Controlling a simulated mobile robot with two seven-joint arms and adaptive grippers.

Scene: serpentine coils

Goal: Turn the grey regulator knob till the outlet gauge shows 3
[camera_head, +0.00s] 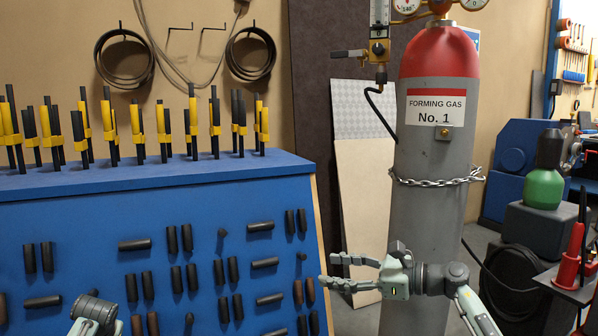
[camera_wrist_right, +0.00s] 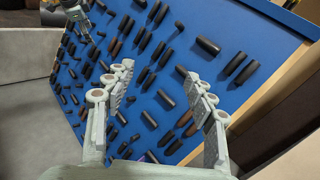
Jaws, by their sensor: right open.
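A grey gas cylinder (camera_head: 430,200) with a red shoulder and a "FORMING GAS No. 1" label stands right of centre in the head view. Brass regulator fittings and two round gauges, a left one (camera_head: 407,5) and a right one (camera_head: 474,4), sit above it, cut off by the top edge. Their needles cannot be read. I cannot make out the grey knob. My right gripper (camera_head: 326,271) is open and empty, low in front of the cylinder and far below the regulator; its spread fingers also show in the right wrist view (camera_wrist_right: 160,80). Part of my left arm's end (camera_head: 92,314) shows at bottom left, fingers not visible.
A flowmeter (camera_head: 379,18) with a side handle and black hose hangs left of the cylinder top. A chain (camera_head: 437,181) wraps the cylinder. A blue rack (camera_head: 160,205) with black pieces fills the left. A green bottle (camera_head: 544,185) stands at right.

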